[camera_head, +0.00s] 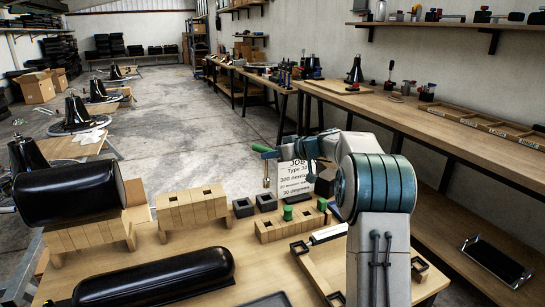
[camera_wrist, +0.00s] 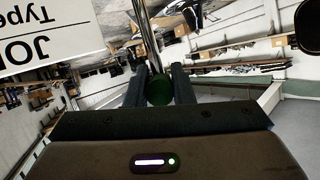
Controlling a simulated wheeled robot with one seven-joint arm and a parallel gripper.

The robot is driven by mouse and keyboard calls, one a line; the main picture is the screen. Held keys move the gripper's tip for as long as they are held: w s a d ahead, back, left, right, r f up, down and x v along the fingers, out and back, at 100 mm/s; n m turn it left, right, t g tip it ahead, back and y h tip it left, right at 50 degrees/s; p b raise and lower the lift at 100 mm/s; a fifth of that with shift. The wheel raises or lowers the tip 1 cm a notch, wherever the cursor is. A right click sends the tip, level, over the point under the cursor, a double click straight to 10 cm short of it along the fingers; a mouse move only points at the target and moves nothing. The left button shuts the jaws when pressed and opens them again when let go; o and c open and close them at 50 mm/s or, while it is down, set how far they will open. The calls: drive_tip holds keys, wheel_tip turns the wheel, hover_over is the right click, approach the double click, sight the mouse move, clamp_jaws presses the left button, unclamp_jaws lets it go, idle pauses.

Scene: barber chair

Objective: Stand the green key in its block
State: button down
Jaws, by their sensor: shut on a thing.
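The green key is in my gripper (camera_head: 272,154). Its green handle (camera_head: 261,148) shows at the jaws, and a thin shaft hangs below to a brass-coloured end (camera_head: 266,183). In the wrist view, the round green end (camera_wrist: 158,92) sits between the two dark fingers of my gripper (camera_wrist: 159,80), with a metal shaft (camera_wrist: 146,32) running away from it. The key hangs in the air above the bench. A low wooden block (camera_head: 268,230) stands below and to the right, with green pieces (camera_head: 288,213) (camera_head: 322,204) on it. Which block belongs to the key, I cannot tell.
Another wooden block (camera_head: 180,215) with square holes stands left. Small dark blocks (camera_head: 243,207) lie between them. A white job card (camera_head: 297,182) stands behind. Black padded rolls (camera_head: 155,279) (camera_head: 68,191) occupy the left and front. A framed wooden board (camera_head: 320,262) lies right.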

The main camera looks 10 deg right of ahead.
sight(267, 177)
drive_tip(key=shift+f+b, duration=2.2)
drive_tip(key=shift+b, duration=0.3)
drive_tip(key=shift+r, duration=0.15)
drive_tip(key=shift+b, duration=0.75)
drive_tip(key=shift+f+b, duration=1.9)
drive_tip(key=shift+b, duration=0.4)
drive_tip(key=c, duration=1.2)
unclamp_jaws()
drive_tip(key=shift+o, duration=0.2)
